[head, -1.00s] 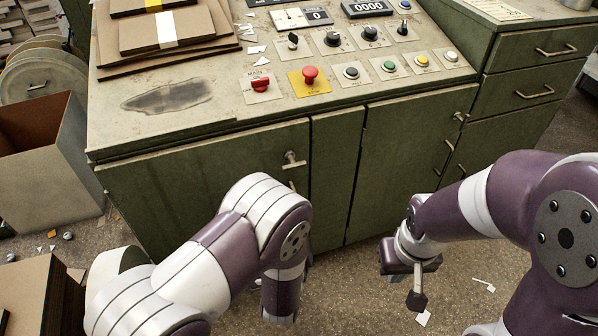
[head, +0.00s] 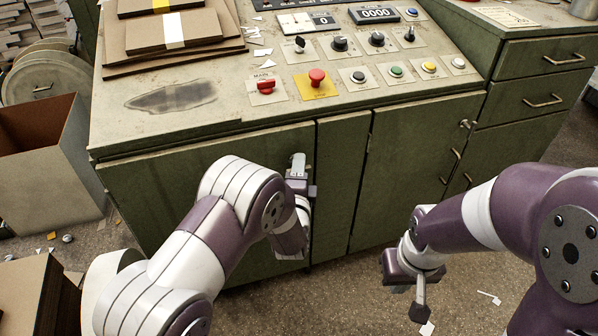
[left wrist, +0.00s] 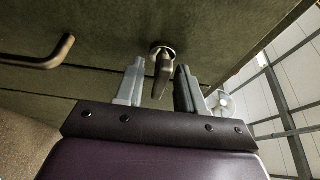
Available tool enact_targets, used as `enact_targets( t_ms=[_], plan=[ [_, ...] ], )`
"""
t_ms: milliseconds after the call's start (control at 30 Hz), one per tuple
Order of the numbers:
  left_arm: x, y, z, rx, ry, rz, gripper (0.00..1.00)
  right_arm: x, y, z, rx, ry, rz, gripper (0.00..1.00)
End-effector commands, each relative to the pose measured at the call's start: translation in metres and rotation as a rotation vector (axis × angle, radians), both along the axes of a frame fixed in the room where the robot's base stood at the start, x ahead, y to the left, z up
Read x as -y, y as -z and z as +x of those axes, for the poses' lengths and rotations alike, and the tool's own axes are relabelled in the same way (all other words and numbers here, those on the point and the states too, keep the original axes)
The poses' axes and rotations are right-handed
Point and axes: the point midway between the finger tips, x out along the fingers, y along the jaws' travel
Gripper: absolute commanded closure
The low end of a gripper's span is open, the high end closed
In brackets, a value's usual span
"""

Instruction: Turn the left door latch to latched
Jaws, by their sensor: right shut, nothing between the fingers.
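The left door (head: 150,180) is a green panel at the front of the console and looks closed. Its latch (left wrist: 162,72), a metal lever on a round base, shows in the left wrist view. In the head view my left gripper and arm hide most or all of the latch. My left gripper (left wrist: 160,68) is open, with one finger on each side of the lever and visible gaps to it. It also shows in the head view (head: 298,172), at the door's upper right. My right gripper (head: 420,292) is shut and empty, low over the floor at the right.
A bar handle (left wrist: 45,54) sticks out of the green front beside my left gripper. Red, yellow, green and white buttons and several knobs sit on the console top (head: 220,110). Another latch (head: 466,124) is on the right door. An open carton (head: 45,175) stands at the left.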

Motion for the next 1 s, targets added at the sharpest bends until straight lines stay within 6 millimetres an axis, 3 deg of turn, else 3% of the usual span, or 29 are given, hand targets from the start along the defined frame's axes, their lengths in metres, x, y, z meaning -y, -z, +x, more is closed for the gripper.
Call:
enact_targets(
  t_ms=[167, 267, 300, 667, 1000],
  plan=[
    [0.000, 0.000, 0.000, 0.000, 0.000, 0.000, 0.62, 0.000, 0.000, 0.000, 0.000, 0.000, 0.000, 1.00],
    [0.000, 0.000, 0.000, 0.000, 0.000, 0.000, 0.94, 0.000, 0.000, 0.000, 0.000, 0.000, 0.000, 1.00],
    [0.000, 0.000, 0.000, 0.000, 0.000, 0.000, 1.00, 0.000, 0.000, 0.000, 0.000, 0.000, 0.000, 1.00],
    [0.000, 0.002, -0.001, 0.012, 0.000, -0.037, 1.00, 0.000, 0.004, 0.000, 0.000, 0.000, 0.000, 1.00],
    [0.000, 0.005, -0.001, 0.083, 0.000, -0.257, 1.00, 0.000, 0.022, 0.000, 0.000, 0.000, 0.000, 1.00]
  ],
)
